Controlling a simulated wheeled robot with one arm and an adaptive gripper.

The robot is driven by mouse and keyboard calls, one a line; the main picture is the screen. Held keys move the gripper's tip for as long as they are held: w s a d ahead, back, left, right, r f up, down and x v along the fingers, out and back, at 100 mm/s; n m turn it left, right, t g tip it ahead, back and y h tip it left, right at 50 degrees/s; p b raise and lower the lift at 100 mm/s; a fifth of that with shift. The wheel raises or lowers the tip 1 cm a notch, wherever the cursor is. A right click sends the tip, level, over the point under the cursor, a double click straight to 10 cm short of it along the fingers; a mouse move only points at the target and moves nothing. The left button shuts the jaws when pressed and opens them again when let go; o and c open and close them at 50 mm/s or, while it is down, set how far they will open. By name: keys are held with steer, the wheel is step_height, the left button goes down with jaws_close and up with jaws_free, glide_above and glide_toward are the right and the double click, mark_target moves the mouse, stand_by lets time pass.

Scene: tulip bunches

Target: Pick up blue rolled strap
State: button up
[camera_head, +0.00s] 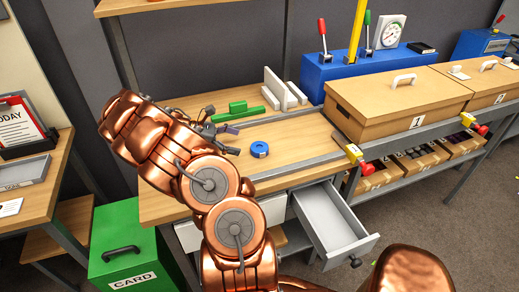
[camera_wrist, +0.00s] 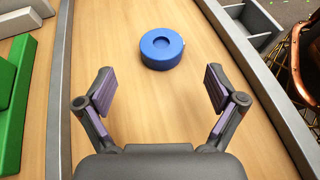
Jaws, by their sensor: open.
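The blue rolled strap (camera_head: 259,149) lies flat on the wooden bench top in the head view, as a small ring with a hollow centre. It also shows in the wrist view (camera_wrist: 161,49), near the top centre, beyond my fingertips and roughly midway between them. My gripper (camera_wrist: 160,90) is open and empty, with its two purple-padded fingers spread wide. It does not touch the strap. In the head view my gripper (camera_head: 222,138) is to the left of the strap, above the bench, and is partly hidden by my copper arm.
Green blocks (camera_head: 238,108) and white upright pieces (camera_head: 285,90) stand behind the strap. A metal rail (camera_head: 297,166) runs along the bench's front side. A drawer (camera_head: 332,222) is pulled out below. A cardboard box (camera_head: 398,100) stands to the right. Bare wood surrounds the strap.

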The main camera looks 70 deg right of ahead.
mark_target(261, 146)
steer(key=p+x, duration=0.1)
steer(key=x, duration=0.2)
steer(key=p+x, duration=0.1)
steer(key=x, duration=0.2)
steer(key=shift+s+r, duration=0.2)
steer(key=shift+s+d+f, duration=0.25)
steer(key=shift+s+f, duration=0.1)
steer(key=shift+c, duration=0.3)
steer(key=c, duration=1.2)
steer(key=shift+r, duration=0.15)
